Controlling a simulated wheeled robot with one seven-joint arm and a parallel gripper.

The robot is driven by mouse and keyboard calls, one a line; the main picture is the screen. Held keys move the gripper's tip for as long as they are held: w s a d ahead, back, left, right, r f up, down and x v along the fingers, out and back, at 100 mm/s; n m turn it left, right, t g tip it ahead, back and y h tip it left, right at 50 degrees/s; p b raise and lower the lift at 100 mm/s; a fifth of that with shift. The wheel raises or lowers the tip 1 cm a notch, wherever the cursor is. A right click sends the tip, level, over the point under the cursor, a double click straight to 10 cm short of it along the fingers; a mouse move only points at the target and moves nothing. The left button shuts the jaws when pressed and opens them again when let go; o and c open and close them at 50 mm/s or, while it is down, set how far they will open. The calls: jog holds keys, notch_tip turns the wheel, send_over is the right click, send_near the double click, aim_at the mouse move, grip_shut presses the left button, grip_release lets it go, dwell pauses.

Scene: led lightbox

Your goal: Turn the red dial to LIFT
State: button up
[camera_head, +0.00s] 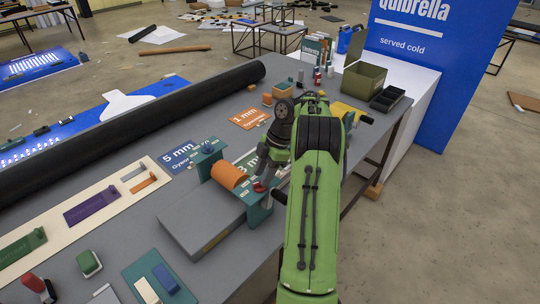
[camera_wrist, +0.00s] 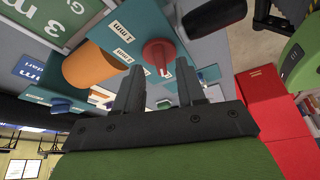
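The red dial (camera_wrist: 157,54) sits on a teal panel (camera_wrist: 140,22) in the wrist view, with its raised grip facing me. In the head view the red dial (camera_head: 259,187) shows at the near end of a teal-ended machine, partly beside my arm. My gripper (camera_wrist: 160,80) is open, its two fingers apart, one on each side below the dial in the wrist view.
An orange roller (camera_head: 230,175) lies between the teal ends, beside a grey slab (camera_head: 200,222). A long black roll (camera_head: 130,130) runs along the table's far side. A green box (camera_head: 364,80) and black tray (camera_head: 387,100) stand at the far right end.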

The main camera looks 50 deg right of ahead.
jog(key=p+v, duration=0.6)
jog(key=v, duration=0.8)
jog(key=shift+r, duration=0.25)
jog(key=a+r+m+h+b, duration=0.2)
jog(key=a+r+m+b, duration=0.1)
jog(key=a, duration=1.1)
jog(key=a+r+m+h+b, duration=0.1)
jog(key=a+r+m+b, duration=0.15)
jog(key=a, duration=1.05)
jog(key=s+a+f+m+t+b, duration=0.1)
jog(key=s+a+f+m+t, duration=0.1)
jog(key=s, duration=0.7)
jog(key=s+a+f+m+t+h+b, duration=0.1)
jog(key=s+a+f+m, duration=0.3)
jog(key=s, duration=0.4)
jog(key=shift+s+f+m+t+b, duration=0.45)
jog(key=shift+m+b, duration=0.3)
jog(key=shift+m, duration=0.5)
